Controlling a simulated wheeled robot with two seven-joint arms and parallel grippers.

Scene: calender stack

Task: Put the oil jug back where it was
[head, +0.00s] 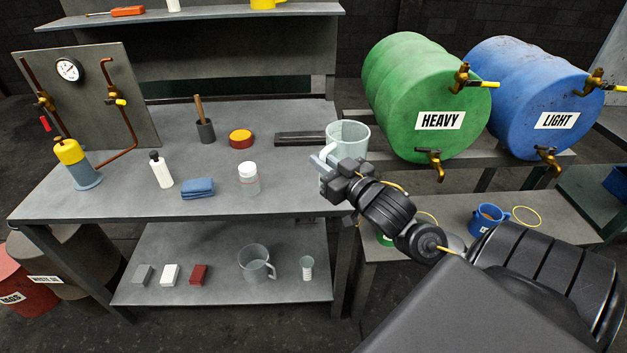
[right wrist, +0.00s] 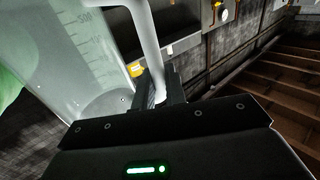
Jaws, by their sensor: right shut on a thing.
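The clear oil jug (head: 350,136) is held up near the right end of the workbench, in front of the green drum. My right gripper (head: 328,162) is shut on its handle. In the right wrist view the jug (right wrist: 85,50) shows measuring marks on its wall, and its pale handle (right wrist: 150,45) runs down between the fingers (right wrist: 160,92). The jug looks roughly upright and empty in the head view. A second clear jug (head: 256,262) stands on the workbench's lower shelf. My left gripper is not in view.
The workbench (head: 110,195) holds a white bottle (head: 160,170), blue cloth (head: 198,188), lidded jar (head: 248,178) and red-yellow tin (head: 240,138). Green HEAVY (head: 400,80) and blue LIGHT (head: 510,80) drums have taps. A blue mug (head: 484,220) and yellow ring (head: 526,217) are on the low right table.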

